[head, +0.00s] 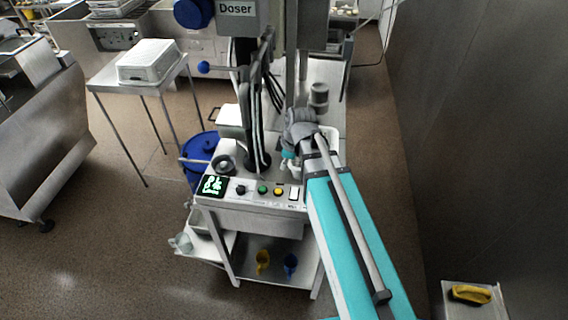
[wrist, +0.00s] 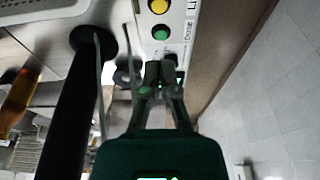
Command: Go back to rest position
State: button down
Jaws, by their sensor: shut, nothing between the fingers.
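My gripper (wrist: 162,72) is shut and empty in the wrist view. Its fingertips appear close to the control panel (wrist: 178,20), below the green button (wrist: 161,32) and the yellow button (wrist: 158,6) in the picture. Whether they touch the panel I cannot tell. In the head view my teal arm reaches from the lower right to the doser machine's table (head: 230,165), with its grey wrist joints over the table's right side. The fingers cannot be made out there.
A black upright post (wrist: 65,125) stands close to my gripper. The panel's lit display (head: 212,185) faces front. A blue bin (head: 200,150) stands beside the machine. A wall (head: 475,130) is at right.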

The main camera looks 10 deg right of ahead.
jog(key=shift+f, duration=0.1)
dwell(0.3)
jog(key=s+d+f+m+b, duration=0.2)
jog(key=f+m+b, duration=0.1)
jog(key=m, duration=0.1)
jog(key=s+d+f+m+h+b, duration=0.1)
jog(key=s+d+f+m+b, duration=0.1)
jog(key=d+f+m+b, duration=0.1)
jog(key=s+d+f+m+h+b, duration=0.1)
jog(key=s+d+f+m+b, duration=0.2)
jog(key=f+m+b, duration=0.2)
jog(key=shift+s+d+f+m+g, duration=0.15)
jog(key=shift+m+g, duration=0.25)
jog(key=shift+m, duration=0.4)
jog(key=shift+s+d+f+m+h, duration=0.2)
jog(key=shift+d+m+h, duration=0.15)
jog(key=shift+m, duration=0.25)
